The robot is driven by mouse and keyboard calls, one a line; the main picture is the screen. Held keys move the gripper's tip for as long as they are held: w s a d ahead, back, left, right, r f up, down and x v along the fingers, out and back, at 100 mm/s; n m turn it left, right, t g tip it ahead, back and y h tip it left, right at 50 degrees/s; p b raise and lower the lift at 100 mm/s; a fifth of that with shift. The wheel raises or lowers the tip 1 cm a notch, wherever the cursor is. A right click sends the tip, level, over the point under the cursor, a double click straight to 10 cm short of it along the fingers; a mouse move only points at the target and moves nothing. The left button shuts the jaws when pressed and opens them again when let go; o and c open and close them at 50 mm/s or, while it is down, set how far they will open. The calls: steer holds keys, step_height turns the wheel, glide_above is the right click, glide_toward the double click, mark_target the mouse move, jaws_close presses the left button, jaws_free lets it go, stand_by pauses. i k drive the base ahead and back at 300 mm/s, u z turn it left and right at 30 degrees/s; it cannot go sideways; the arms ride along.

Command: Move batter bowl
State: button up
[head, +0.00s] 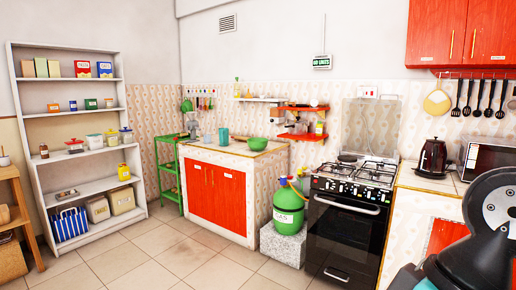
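A green bowl (258,143) sits on the pale countertop (222,151) above the red cabinet doors, near the right end of that counter. It is the only clear bowl shape I see; I cannot tell whether it holds batter. A teal cup (223,136) stands to its left. Part of my own arm, black and teal, fills the lower right corner. My gripper is not in view.
A black oven with a gas hob (355,175) stands right of the counter. A green gas cylinder (288,207) on a stone block is between them. A white shelf unit (88,177) stands left. The tiled floor (180,255) in front is clear.

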mark_target(256, 144)
steer(key=u, duration=0.65)
steer(key=i, duration=2)
steer(key=u, duration=0.5)
steer(key=i, duration=2.05)
steer(key=z, duration=0.5)
steer(key=i, duration=1.2)
steer(key=z, duration=1.3)
steer(key=i, duration=1)
steer(key=z, duration=0.55)
